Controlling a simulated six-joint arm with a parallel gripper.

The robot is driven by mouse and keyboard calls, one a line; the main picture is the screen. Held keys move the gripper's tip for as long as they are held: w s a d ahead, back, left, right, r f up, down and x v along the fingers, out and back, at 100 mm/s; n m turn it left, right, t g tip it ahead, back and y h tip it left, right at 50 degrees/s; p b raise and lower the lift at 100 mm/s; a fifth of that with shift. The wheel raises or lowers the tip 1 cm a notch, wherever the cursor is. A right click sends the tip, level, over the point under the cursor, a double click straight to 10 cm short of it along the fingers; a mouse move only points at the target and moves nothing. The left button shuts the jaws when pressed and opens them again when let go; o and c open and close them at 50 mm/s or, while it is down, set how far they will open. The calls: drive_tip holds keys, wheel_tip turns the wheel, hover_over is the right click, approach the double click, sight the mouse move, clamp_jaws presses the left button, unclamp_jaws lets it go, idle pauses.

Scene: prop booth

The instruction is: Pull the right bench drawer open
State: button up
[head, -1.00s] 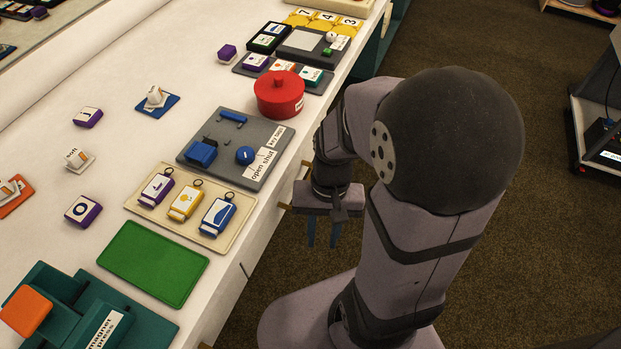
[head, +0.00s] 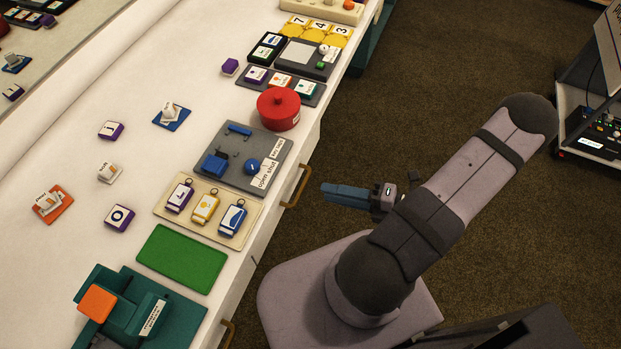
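The white bench (head: 75,165) runs from lower left to upper right in the head view. Its front has two brass bar handles. The farther, right-hand handle (head: 297,187) is on a drawer front (head: 284,200) that looks flush with the bench. The nearer handle (head: 227,333) is at the bottom edge. My gripper (head: 327,193) is off the bench front, with its blue fingers pointing left towards the farther handle. A small gap shows between the fingertips and that handle. The fingers overlap in this view, so their opening is unclear.
On the bench top near that drawer are a red pot (head: 278,110), a grey latch board (head: 230,170), a beige tag tray (head: 160,206) and a green mat (head: 182,258). A dark cart (head: 590,132) stands at right. The carpet (head: 400,80) beside the bench is clear.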

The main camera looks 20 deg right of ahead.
drive_tip(key=w+a+f+m, duration=0.1)
drive_tip(key=w+a, duration=0.3)
drive_tip(key=w, duration=0.1)
drive_tip(key=shift+a+f, duration=0.25)
idle(0.5)
drive_tip(key=shift+w, duration=0.1)
clamp_jaws()
